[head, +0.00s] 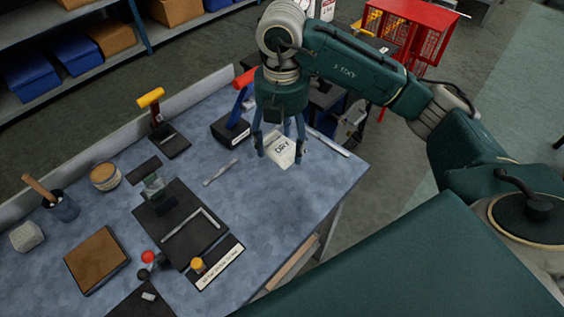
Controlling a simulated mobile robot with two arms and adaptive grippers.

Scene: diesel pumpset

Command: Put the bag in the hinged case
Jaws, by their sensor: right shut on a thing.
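A small white bag (284,153) printed "DRY" is between the fingers of my right gripper (280,148). The gripper points down and is shut on the bag near the right edge of the workbench. I cannot tell whether the bag touches the bench top. A flat black piece (170,238) with a light metal bar across it lies left of the gripper, nearer the camera. It may be the hinged case, but I cannot make out a hinge or lid for sure. My left gripper is not in view.
The blue-grey workbench (110,222) also holds a brown square block (97,260), a round tin (105,177), a cup with a wooden handle (62,207), and a yellow-handled tool (152,98). A red wire rack (418,45) stands beyond the bench.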

